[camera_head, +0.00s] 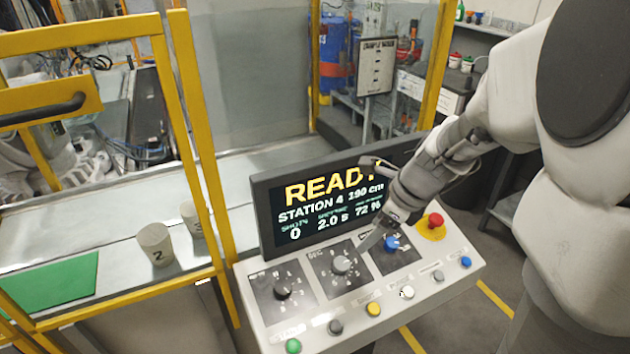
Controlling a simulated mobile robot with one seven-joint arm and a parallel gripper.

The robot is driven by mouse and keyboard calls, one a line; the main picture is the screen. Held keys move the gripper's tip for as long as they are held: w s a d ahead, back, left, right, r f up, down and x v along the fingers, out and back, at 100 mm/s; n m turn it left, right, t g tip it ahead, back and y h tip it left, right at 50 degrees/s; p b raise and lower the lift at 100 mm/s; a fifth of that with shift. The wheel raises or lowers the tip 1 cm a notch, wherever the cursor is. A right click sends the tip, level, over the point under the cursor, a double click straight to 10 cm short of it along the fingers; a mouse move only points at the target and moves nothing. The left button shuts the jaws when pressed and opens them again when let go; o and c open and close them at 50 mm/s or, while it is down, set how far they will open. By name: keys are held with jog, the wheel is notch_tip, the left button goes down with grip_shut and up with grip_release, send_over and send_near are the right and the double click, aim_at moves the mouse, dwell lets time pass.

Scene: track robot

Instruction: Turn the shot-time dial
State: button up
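The control panel (310,318) carries three dials in a row on dark plates. The left dial (282,291) has a dark knob. The middle dial (341,264) has a grey knob, and its plate label seems to read "SEC". The right dial (391,243) has a blue knob. The screen (275,215) behind them reads "READY", "STATION 4", "190 cm", 0, 2.0 s and 72 %. My gripper (381,233) reaches down from the upper right, between the middle and blue knobs. One pale finger shows beside the middle plate; its spread and any contact are unclear.
A red button (435,221) on a yellow base sits at the panel's right. Several coloured buttons line the front edge, including a green one (293,346) and a yellow one (373,309). A yellow-framed fence (205,150) and two cups, one marked 2 (155,243), are left.

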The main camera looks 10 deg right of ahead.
aim_at(342, 262)
jog(key=b+x, duration=0.3)
jog(key=x, duration=1.2)
jog(key=shift+a+f, duration=0.1)
jog(key=shift+f, duration=0.05)
jog(key=shift+c, duration=0.2)
grip_shut()
jog(key=shift+n, duration=0.4)
jog(key=n, duration=0.3)
jog(key=shift+w+g, duration=0.1)
jog(key=shift+g, duration=0.2)
jog(key=n, duration=0.3)
jog(key=shift+n+g+b, duration=0.3)
jog(key=shift+g+b, duration=0.1)
jog(key=n+b, duration=0.1)
jog(key=n, duration=0.4)
jog(key=shift+w+a+n+g, duration=0.1)
jog(key=shift+w+n+g, duration=0.05)
jog(key=shift+n+g, duration=0.25)
jog(key=shift+h, duration=0.3)
